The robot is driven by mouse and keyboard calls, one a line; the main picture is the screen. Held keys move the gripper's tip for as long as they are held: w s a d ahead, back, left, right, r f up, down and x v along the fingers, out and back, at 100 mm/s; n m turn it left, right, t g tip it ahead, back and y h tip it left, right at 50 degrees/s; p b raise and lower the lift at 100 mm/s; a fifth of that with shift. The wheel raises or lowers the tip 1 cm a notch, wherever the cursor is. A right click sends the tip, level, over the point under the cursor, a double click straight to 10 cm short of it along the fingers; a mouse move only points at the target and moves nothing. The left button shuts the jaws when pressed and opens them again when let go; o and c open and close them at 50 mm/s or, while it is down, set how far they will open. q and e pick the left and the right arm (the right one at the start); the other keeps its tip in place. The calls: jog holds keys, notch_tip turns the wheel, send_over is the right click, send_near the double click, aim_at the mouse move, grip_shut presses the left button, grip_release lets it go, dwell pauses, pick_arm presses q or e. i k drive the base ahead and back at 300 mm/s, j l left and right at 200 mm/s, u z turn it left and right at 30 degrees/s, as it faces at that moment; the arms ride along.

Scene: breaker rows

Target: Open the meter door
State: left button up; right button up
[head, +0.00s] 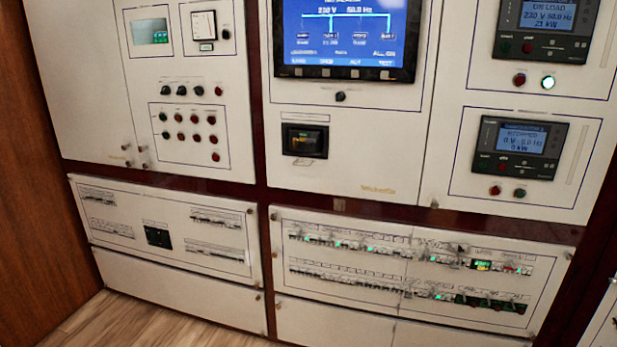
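A tall cabinet of white panels in dark red frames fills the head view. The upper left panel (90,100) carries a small green display (149,31) and a white square meter (203,25), with small knobs near its lower edge. A small black meter-like unit (305,140) sits in the middle panel below the large blue screen (345,25). All the panels look shut. I cannot tell which one is the meter door, as no label is readable. Neither of my grippers is in view.
Below are a left breaker panel (165,220) and a right panel with two breaker rows (410,262). Two controllers with lit displays (548,15) (518,148) are at the right. A brown wooden wall (40,180) stands at the left. Bare wooden floor (120,322) shows at the lower left.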

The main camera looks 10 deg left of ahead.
aim_at(197, 53)
jog(key=i+j+u, duration=0.15)
jog(key=i+u, duration=0.25)
jog(key=i, duration=0.2)
jog(key=i+u, duration=0.35)
jog(key=i, duration=0.2)
jog(key=i+j+z, duration=0.25)
jog(key=i+j, duration=0.55)
jog(key=i+j+z, duration=0.2)
jog(key=j, duration=0.2)
jog(key=i+j+z, duration=0.15)
jog(key=j, duration=0.25)
jog(key=j+z, duration=0.2)
jog(key=j, duration=0.25)
jog(key=i, duration=0.05)
